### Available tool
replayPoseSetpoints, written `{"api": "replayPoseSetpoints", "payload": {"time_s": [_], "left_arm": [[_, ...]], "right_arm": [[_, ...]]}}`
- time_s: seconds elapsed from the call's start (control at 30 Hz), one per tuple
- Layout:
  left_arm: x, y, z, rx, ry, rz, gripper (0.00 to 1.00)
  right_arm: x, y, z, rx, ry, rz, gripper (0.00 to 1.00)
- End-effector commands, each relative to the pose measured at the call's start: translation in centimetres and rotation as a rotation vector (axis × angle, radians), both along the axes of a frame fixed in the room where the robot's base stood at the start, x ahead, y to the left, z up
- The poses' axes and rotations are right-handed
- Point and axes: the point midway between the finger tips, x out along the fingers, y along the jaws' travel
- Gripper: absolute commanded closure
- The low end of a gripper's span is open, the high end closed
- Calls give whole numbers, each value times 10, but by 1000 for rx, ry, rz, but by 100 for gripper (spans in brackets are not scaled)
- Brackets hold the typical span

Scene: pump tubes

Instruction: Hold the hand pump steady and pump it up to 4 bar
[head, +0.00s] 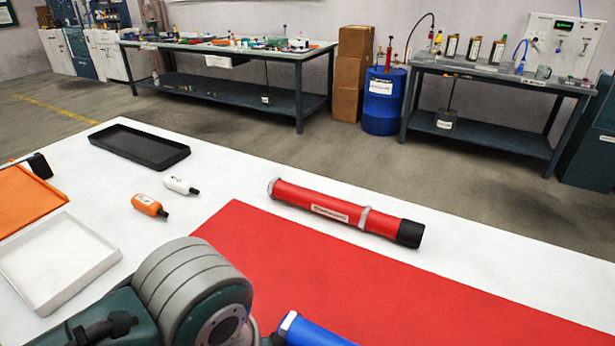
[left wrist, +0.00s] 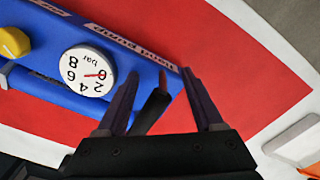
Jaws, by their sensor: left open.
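The blue hand pump (left wrist: 140,68) lies on the red mat in the left wrist view, with its name lettered along its edge. Its round white gauge (left wrist: 88,72) appears upside down, and the red needle points near 0 bar. A yellow part (left wrist: 14,42) shows at the left edge. My left gripper (left wrist: 160,74) is open, its two fingers over the pump's end. A short black part (left wrist: 150,110) shows between the fingers; I cannot tell whether they touch it. In the head view the left gripper is hidden below the frame. My right gripper is in neither view.
A blue cylinder end (head: 310,331) shows below. Orange (head: 147,205) and white (head: 178,185) bottles, a black tray (head: 140,147) and a white tray (head: 60,262) occupy the left.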

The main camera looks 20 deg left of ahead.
Motion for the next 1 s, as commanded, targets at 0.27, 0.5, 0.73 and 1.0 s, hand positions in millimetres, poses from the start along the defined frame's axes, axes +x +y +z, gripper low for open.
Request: {"api": "replayPoseSetpoints", "payload": {"time_s": [0.27, 0.5, 0.73, 1.0], "left_arm": [[0, 0, -1, -1, 0, -1, 34], [0, 0, -1, -1, 0, -1, 61], [0, 0, -1, 0, 0, 0, 86], [0, 0, -1, 0, 0, 0, 100]], "right_arm": [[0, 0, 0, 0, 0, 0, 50], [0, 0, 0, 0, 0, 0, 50], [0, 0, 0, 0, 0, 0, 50], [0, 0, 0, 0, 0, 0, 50]]}}
